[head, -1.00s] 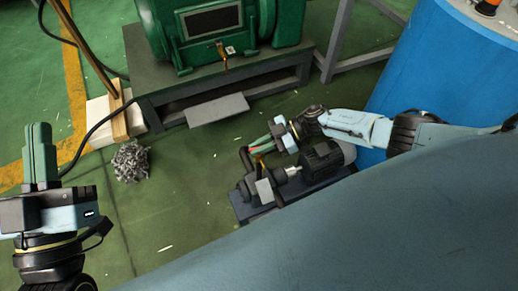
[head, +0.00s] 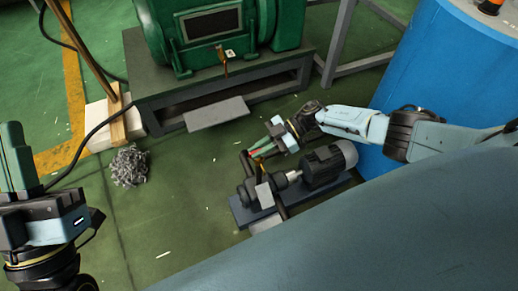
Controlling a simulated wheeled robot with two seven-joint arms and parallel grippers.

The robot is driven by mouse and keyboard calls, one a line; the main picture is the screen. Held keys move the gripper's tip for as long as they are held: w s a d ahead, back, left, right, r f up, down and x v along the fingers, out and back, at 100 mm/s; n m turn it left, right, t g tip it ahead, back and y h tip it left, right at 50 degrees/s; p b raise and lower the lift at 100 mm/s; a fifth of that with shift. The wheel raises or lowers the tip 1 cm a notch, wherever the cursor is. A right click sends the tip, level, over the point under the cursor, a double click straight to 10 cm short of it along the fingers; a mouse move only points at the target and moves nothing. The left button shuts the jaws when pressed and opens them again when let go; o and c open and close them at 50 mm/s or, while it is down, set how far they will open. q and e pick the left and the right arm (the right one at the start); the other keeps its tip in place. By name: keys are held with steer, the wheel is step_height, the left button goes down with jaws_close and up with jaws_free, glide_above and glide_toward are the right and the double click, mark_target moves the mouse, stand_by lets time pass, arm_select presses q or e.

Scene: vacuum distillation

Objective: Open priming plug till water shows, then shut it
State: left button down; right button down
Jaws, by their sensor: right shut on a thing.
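A small pump (head: 252,190) with a dark motor (head: 324,166) sits on a blue-grey base plate (head: 243,213) on the floor. My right gripper (head: 256,154) reaches in from the right, over the pump head. Its greenish fingers are shut on a small part at the top of the pump, apparently the priming plug; the fingers mostly hide it. A little red and yellow shows by the fingertips. I see no water at the pump. My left gripper (head: 14,160) is at the left edge, away from the pump, fingers pointing up. It is partly cut off and its gap is unclear.
A large green machine (head: 215,38) stands on a grey plinth (head: 160,118) behind the pump. A blue drum (head: 435,70) is at the right. A pile of metal shavings (head: 129,165) and a pale block (head: 100,115) with a brown post lie left. A large blue-grey surface fills the lower right.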

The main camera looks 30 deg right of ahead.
steer(key=c, duration=1.5)
jaws_free()
